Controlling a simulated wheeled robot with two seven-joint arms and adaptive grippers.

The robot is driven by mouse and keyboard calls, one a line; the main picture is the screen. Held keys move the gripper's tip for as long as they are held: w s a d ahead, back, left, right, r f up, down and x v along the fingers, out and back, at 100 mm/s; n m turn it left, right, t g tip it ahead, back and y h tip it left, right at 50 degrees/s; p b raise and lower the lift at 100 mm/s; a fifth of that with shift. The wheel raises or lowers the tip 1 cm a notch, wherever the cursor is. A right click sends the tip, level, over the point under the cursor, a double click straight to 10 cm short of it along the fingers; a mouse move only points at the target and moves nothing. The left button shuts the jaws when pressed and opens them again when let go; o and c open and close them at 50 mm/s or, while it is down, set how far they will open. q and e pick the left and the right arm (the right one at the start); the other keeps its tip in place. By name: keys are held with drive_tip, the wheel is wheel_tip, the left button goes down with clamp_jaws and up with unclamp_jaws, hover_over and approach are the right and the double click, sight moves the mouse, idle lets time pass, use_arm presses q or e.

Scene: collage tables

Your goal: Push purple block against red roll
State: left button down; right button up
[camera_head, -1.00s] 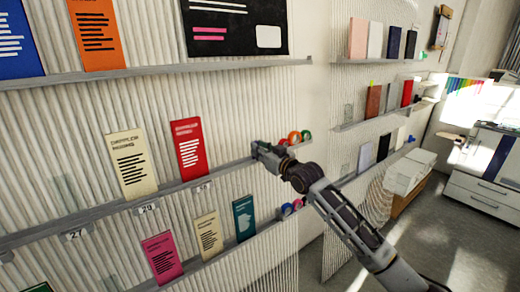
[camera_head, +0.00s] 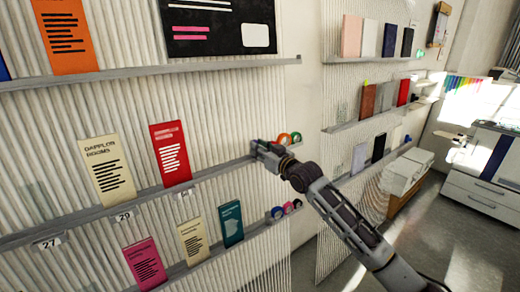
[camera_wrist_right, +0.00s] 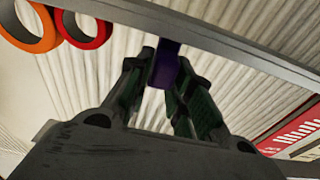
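My right gripper (camera_head: 256,147) is at the right end of the middle shelf, just left of the rolls there. In the right wrist view its fingers (camera_wrist_right: 166,68) reach up to the shelf and close in on both sides of a purple block (camera_wrist_right: 167,62). The block stands at the shelf edge; in the head view I cannot make it out behind the gripper. The red roll (camera_wrist_right: 103,35) is left of the block in the wrist view, with a gap between them. My left gripper is not in view.
An orange roll (camera_wrist_right: 30,46) stands beside the red one. A red booklet (camera_head: 171,154) and a cream one (camera_head: 107,170) stand on the same shelf, left of my gripper. A lower shelf holds booklets and small rolls (camera_head: 287,208). Another shelf wall is farther right.

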drive_tip(key=o, duration=0.3)
drive_tip(key=shift+d, duration=0.15)
drive_tip(key=shift+s, duration=0.1)
drive_tip(key=v, duration=1.1)
drive_tip(key=shift+s+d, duration=0.25)
idle(0.5)
